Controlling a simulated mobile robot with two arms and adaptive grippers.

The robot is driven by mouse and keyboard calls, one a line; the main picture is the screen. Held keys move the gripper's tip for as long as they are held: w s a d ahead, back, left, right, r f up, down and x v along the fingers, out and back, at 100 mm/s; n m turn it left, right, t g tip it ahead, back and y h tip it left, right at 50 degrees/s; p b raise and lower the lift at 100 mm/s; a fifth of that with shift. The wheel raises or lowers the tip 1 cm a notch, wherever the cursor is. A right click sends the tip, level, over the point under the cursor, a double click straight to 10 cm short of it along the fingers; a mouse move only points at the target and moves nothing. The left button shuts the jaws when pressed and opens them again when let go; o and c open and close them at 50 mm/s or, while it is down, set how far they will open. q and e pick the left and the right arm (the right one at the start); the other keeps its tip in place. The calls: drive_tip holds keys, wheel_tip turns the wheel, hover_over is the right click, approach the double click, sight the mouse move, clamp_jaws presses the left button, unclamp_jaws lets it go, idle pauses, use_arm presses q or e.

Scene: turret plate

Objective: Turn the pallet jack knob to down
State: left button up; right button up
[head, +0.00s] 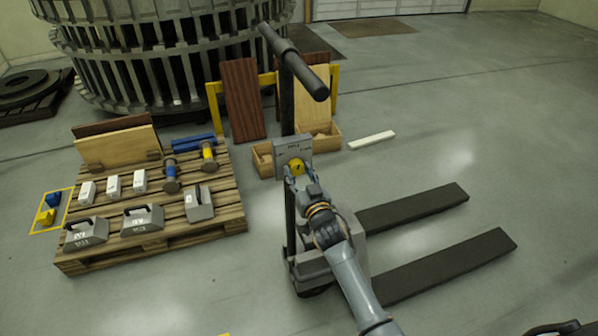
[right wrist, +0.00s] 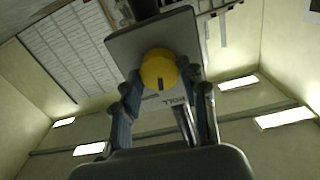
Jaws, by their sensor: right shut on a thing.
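The pallet jack (head: 330,262) stands in the middle of the floor with its dark forks pointing right and its handle upright. A grey plate on its mast (head: 293,150) carries the yellow knob (head: 297,167). The knob (right wrist: 159,70) is round with a dark mark at its lower edge in the right wrist view. My right gripper (head: 296,182) is at the plate, its fingers (right wrist: 160,85) on either side of the knob and shut on it. The lettering on the plate is too small to read surely. My left gripper is not in view; a dark piece shows at the lower right corner.
A wooden pallet (head: 225,212) with grey handled weights, white blocks and blue and yellow tools lies to the left. A wooden box (head: 262,160) and boards stand behind the jack. A white bar (head: 372,140) lies on the floor.

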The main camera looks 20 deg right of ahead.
drive_tip(key=m+p, duration=0.1)
drive_tip(key=m, duration=0.3)
drive_tip(key=shift+m+p, duration=0.55)
drive_tip(key=shift+m, duration=1.25)
drive_tip(key=o, duration=1.1)
drive_tip(key=shift+o, duration=0.2)
drive_tip(key=shift+s, duration=0.15)
drive_tip(key=s, duration=1.1)
drive_tip(key=shift+s+d, duration=0.25)
drive_tip(key=shift+s, duration=0.15)
